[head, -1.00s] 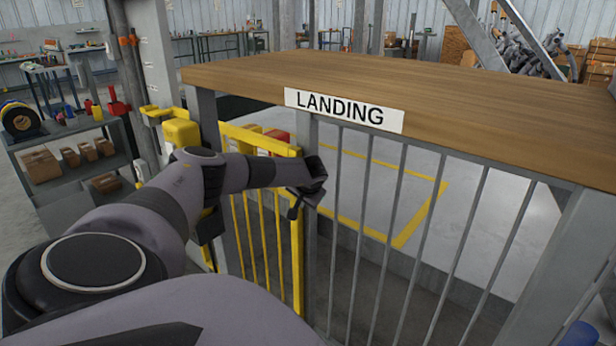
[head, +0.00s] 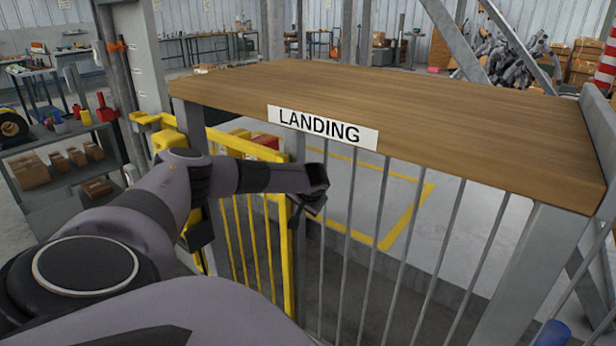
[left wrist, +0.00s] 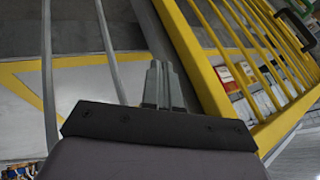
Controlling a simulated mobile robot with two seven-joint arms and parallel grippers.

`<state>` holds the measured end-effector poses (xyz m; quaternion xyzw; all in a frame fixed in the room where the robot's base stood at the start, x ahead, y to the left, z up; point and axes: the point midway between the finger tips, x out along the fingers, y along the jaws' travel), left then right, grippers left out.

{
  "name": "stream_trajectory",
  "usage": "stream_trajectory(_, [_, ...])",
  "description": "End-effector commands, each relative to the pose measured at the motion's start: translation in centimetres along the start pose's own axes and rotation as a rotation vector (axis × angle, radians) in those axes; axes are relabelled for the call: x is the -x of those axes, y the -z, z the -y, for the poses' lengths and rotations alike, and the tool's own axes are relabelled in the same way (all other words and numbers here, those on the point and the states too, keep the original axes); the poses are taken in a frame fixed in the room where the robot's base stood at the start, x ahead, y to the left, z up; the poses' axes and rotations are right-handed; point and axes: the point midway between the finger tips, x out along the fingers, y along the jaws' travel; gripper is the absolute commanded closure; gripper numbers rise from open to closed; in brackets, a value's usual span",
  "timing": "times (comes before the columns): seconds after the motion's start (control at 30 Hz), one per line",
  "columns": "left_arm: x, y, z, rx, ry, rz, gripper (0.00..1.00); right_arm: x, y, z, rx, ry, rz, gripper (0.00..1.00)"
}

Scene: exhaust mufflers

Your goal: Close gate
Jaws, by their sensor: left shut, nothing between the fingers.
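The yellow barred gate (head: 288,250) stands upright left of the grey railing in the head view, its free edge close to the railing post below the LANDING sign. In the left wrist view the gate (left wrist: 205,75) runs along the right side. My left gripper (head: 312,208) is beside the gate's free edge, in front of the railing. In the left wrist view its fingers (left wrist: 163,82) are together and empty, apart from the gate's frame. Whether the gate is latched cannot be told. My right gripper is not in view.
A wooden landing top (head: 430,120) with a LANDING sign (head: 322,128) sits above the grey bar railing (head: 382,240). A shelf with boxes (head: 60,165) stands at the left. Yellow floor lines (head: 405,215) mark open floor behind the railing.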

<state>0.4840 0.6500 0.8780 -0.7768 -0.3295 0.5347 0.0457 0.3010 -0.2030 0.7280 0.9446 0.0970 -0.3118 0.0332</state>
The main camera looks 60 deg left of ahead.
Motion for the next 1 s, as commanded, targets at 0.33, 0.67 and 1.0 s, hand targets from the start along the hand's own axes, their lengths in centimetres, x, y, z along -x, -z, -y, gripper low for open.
stream_trajectory(0.33, [5.0,0.1,-0.1,-0.001,-0.003,-0.003,1.00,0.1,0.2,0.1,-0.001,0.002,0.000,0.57])
stream_trajectory(0.67, [7.0,0.0,-0.1,0.000,-0.003,-0.002,1.00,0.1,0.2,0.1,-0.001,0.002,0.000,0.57])
stream_trajectory(1.0, [7.0,0.0,-0.2,0.000,-0.003,-0.001,1.00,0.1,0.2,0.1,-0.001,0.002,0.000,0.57])
